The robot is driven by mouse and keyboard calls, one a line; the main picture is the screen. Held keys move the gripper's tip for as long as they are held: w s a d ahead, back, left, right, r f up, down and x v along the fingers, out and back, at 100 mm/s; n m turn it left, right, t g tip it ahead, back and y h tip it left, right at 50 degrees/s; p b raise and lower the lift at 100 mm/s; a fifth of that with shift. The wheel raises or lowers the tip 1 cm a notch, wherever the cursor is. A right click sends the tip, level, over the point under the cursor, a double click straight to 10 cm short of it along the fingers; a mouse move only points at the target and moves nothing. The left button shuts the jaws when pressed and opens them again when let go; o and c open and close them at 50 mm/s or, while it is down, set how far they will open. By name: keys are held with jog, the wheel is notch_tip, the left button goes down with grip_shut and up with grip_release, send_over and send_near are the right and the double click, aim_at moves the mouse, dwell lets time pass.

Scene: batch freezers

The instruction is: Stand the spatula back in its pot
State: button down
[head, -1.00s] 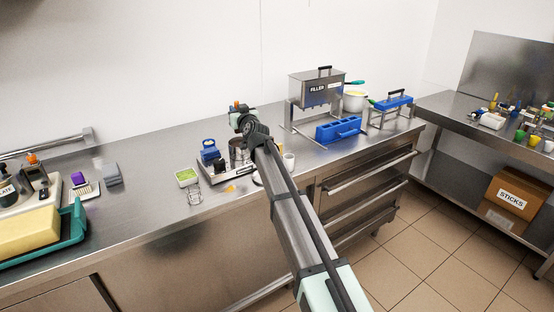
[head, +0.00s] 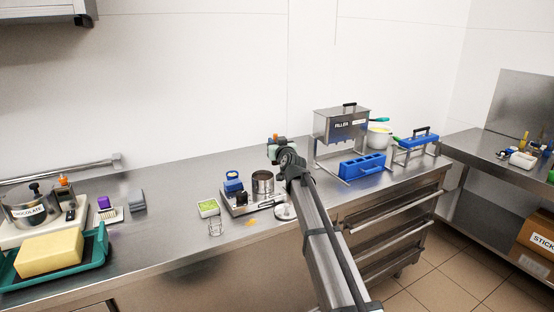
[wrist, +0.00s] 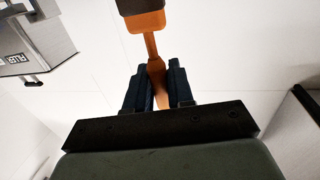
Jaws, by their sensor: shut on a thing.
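The spatula (wrist: 143,19) is orange with a dark end at the top of the wrist view. My gripper (wrist: 160,85) is shut on its narrow orange part. In the head view my gripper (head: 279,152) is above the counter, with a bit of orange showing at its top. A steel cylindrical pot (head: 263,183) stands upright on the scale, below and left of my gripper. I cannot tell whether it is the spatula's pot. My arm hides part of the counter right of it.
The scale (head: 240,206) also bears a blue item (head: 233,182). A green-topped tub (head: 208,208), a wire stand (head: 215,227) and a white disc (head: 284,211) are near. The filler (head: 342,124) and blue mould (head: 362,166) stand right.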

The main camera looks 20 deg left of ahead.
jog(key=w+d+m+h, duration=0.1)
jog(key=d+h, duration=0.1)
jog(key=d, duration=1.4)
jog(key=s+a+f+n+g+y, duration=0.1)
jog(key=s+f+y, duration=0.1)
jog(key=f, duration=0.5)
jog(key=shift+s+a+n+g, duration=0.3)
jog(key=shift+s+n, duration=0.1)
jog(key=shift+s, duration=0.25)
jog(key=shift+f, duration=2.9)
jog(key=shift+c, duration=2.1)
grip_release()
jog(key=shift+r, duration=0.1)
notch_tip(320, 180, up, 7)
